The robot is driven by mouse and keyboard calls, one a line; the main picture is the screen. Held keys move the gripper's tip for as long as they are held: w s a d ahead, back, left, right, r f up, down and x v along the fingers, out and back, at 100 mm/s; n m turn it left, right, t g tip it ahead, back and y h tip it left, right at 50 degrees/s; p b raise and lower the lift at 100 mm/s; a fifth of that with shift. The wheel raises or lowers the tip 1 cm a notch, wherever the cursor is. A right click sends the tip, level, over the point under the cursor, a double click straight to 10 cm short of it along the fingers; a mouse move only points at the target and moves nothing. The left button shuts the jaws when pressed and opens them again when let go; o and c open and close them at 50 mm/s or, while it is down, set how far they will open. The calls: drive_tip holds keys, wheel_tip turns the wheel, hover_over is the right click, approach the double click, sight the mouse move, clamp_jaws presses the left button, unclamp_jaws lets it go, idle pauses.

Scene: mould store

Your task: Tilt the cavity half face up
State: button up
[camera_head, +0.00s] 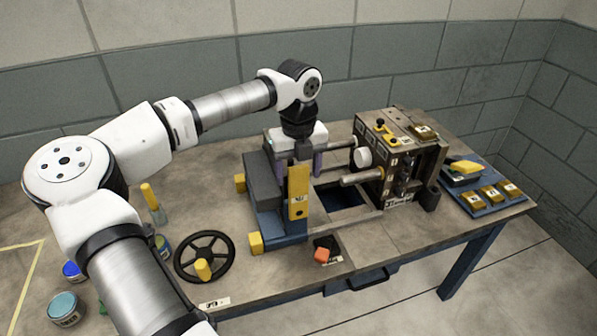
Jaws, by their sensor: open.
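A brown steel mould block (410,168) stands upright at the right of the bench, with labels on its faces and light guide rods sticking out to the left. The labels are too small to read, so I cannot tell which part is the cavity half. My gripper (295,157) is open, pointing down at the top of the yellow bar. I cannot tell whether its fingers touch the bar.
A black handwheel (205,236) with a yellow knob lies front left. An orange button (321,255) sits at the front edge. A blue tray (496,208) with brass blocks is at the right. Paint tins (65,308) stand at the left. A bare patch (400,228) lies front right.

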drive_tip(key=shift+f, duration=1)
drive_tip(key=shift+c, duration=0.2)
